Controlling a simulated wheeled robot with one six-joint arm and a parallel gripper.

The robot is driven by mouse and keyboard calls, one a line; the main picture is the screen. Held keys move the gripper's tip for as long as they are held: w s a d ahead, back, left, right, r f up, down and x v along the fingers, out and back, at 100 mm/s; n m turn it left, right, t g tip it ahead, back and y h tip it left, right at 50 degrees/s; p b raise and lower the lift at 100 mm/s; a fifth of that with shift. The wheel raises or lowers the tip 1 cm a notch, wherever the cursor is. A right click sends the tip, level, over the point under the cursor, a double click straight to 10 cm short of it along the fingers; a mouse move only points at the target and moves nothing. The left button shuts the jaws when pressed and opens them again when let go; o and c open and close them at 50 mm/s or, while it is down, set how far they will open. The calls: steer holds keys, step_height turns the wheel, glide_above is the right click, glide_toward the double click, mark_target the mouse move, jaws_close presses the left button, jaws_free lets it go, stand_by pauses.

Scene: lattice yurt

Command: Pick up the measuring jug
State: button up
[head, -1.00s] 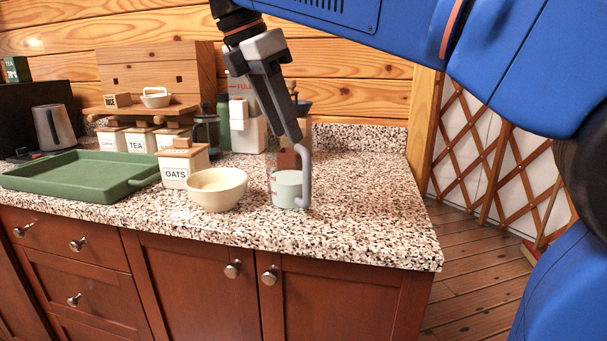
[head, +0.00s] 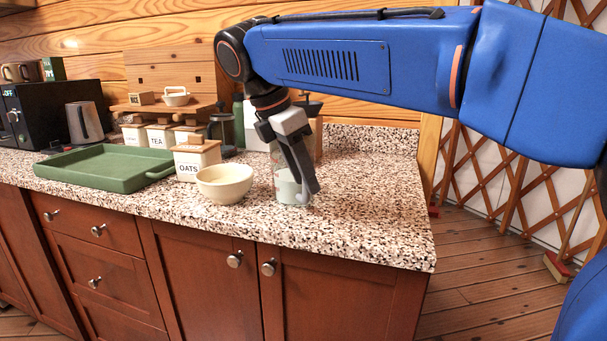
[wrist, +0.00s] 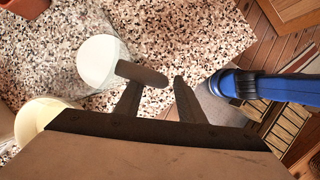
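The measuring jug (head: 285,187) is pale with a grey handle and stands upright on the speckled counter, right of the cream bowl. In the head view my gripper (head: 307,186) points down at its handle side and hides part of it. In the wrist view the jug (wrist: 98,60) is a pale round shape with its dark handle (wrist: 143,74) reaching toward the fingers. My gripper (wrist: 158,88) is open there, with a gap between the fingers. The handle's end shows at that gap; I cannot tell whether a finger touches it.
The cream bowl (head: 224,182) stands close left of the jug. The oats canister (head: 196,160) and green tray (head: 105,169) are farther left. Several items stand behind, by the wall. The counter (head: 375,200) is clear to the right of the jug.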

steer(key=shift+x, duration=1.05)
jaws_close()
